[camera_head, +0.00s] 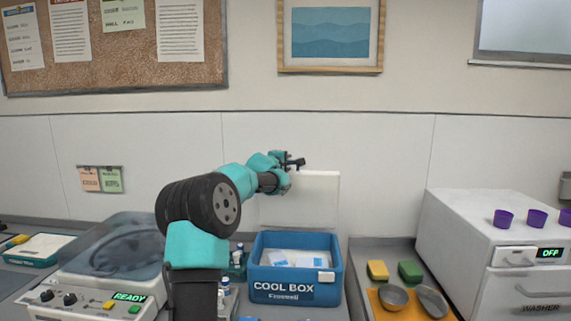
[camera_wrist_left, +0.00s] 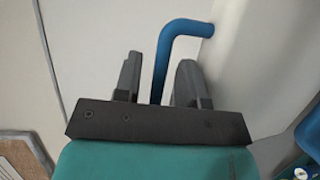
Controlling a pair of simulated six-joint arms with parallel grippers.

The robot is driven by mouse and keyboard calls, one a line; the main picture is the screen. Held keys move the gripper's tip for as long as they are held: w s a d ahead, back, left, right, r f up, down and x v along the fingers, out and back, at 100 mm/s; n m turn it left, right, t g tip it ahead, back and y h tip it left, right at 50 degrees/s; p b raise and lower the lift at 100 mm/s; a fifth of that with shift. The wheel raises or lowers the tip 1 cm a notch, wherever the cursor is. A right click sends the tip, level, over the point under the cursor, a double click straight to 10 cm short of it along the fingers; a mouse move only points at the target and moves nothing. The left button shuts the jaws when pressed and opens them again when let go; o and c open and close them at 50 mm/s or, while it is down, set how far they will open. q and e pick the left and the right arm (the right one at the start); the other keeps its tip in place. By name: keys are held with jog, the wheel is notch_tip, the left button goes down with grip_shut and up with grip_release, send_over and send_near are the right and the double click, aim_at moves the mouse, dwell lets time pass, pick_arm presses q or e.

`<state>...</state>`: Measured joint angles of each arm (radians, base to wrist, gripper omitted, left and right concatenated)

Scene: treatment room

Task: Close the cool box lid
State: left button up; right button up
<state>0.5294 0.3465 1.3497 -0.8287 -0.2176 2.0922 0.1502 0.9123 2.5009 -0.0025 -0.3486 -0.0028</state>
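The cool box (camera_head: 297,293) is a blue tub on the counter, open at the top, with pale packs (camera_head: 290,258) inside. Its white lid (camera_head: 318,202) stands upright at the back of the box. My left gripper (camera_head: 297,162) is at the lid's upper left edge. In the left wrist view, the blue bent lid handle (camera_wrist_left: 163,62) runs between the two fingers of my left gripper (camera_wrist_left: 157,82). The fingers are apart, with a gap visible beside the bar. The white lid surface (camera_wrist_left: 255,60) is to the right. My right gripper is out of view.
A centrifuge-like machine (camera_head: 105,265) stands left of the box, behind my left arm. A tray (camera_head: 395,304) with metal bowls and yellow and green sponges lies to the right, beside a white washer (camera_head: 490,240) with purple cups on top. The wall is close behind.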

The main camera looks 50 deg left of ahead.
pick_arm(q)
grip_shut()
dwell(0.3)
jog(key=shift+s+d, duration=0.2)
dwell(0.4)
